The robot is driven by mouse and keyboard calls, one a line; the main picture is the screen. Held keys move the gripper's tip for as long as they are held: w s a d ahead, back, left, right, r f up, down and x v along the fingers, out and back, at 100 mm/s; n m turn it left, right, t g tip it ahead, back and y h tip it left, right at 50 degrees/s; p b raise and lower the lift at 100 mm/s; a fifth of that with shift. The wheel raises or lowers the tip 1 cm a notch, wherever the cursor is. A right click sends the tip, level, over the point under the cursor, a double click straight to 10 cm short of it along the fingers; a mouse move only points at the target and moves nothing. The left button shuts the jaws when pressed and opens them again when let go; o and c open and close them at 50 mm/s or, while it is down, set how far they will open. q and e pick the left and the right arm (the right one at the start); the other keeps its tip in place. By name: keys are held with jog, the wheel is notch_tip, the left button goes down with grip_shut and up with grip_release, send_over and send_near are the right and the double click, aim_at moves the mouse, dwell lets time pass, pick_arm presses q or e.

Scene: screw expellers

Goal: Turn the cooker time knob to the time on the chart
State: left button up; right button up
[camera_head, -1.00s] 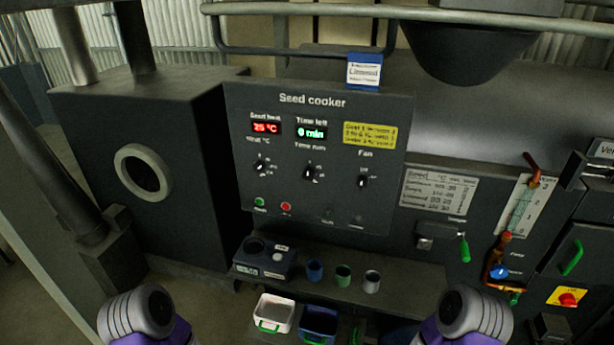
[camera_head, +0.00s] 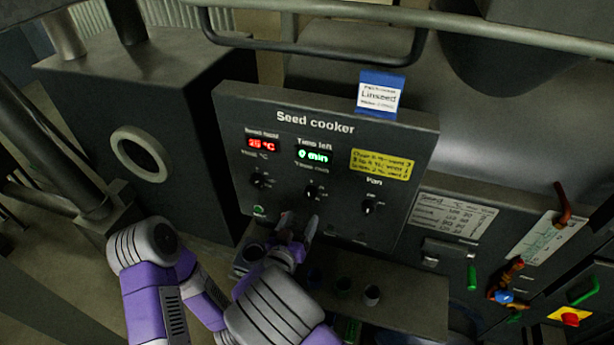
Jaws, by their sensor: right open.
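The seed cooker panel (camera_head: 330,125) faces me, with its title at the top. The time knob (camera_head: 311,191) is the middle of three dark knobs, under a green "0 min" display (camera_head: 313,156). The chart (camera_head: 452,215) is a white card with rows of seeds and numbers, right of the panel; its figures are too small to read surely. A blue-backed card (camera_head: 380,95) reading "Linseed" stands on the panel's top edge. My right gripper (camera_head: 299,226) is open and empty, just below the time knob and apart from it. My left gripper is out of view; only arm links show.
The heat knob (camera_head: 258,181) is left of the time knob and the fan knob (camera_head: 368,207) right. A green button (camera_head: 259,210) is at lower left. A shelf (camera_head: 415,295) with small cups juts out below. A yellow notice (camera_head: 382,164) is on the panel.

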aim_at(308, 195)
jog(key=shift+h, duration=0.3)
jog(key=w, duration=0.2)
jog(key=w+d+r+p, duration=0.1)
jog(key=w, duration=0.1)
jog(key=w+d+r, duration=0.1)
jog(key=w, duration=0.1)
jog(key=shift+w, duration=0.4)
